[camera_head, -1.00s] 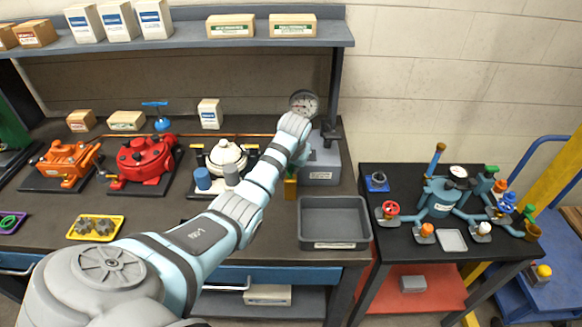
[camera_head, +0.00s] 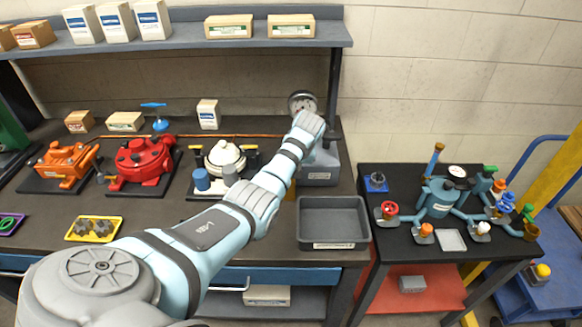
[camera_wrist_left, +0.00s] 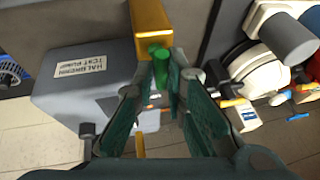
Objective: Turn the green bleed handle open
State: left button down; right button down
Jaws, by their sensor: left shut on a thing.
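In the left wrist view the green bleed handle (camera_wrist_left: 161,64) is a short bright green bar below a brass-yellow block (camera_wrist_left: 151,28). The block is on the grey test pump (camera_wrist_left: 85,85), which has a white label. My left gripper (camera_wrist_left: 166,68) is shut on the handle, with its dark green fingers on either side. The fingers hide part of the handle, so its exact angle is unclear. In the head view the pump's grey body (camera_head: 320,168) shows beside my left wrist, which hides the handle and gripper. My right gripper is not in view.
A round gauge (camera_head: 302,102) stands just behind my wrist. A grey empty bin (camera_head: 333,243) sits in front of the pump. A white-domed motor (camera_head: 224,156) and a red motor (camera_head: 145,160) stand to the left. A side table (camera_head: 400,262) with a blue-grey assembly is at right.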

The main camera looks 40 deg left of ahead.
pick_arm(q)
jog(key=shift+a, duration=0.1)
jog(key=c, duration=1.7)
grip_release()
jog(key=shift+s+a, duration=0.1)
jog(key=v, duration=1.2)
jog(key=shift+f, duration=0.1)
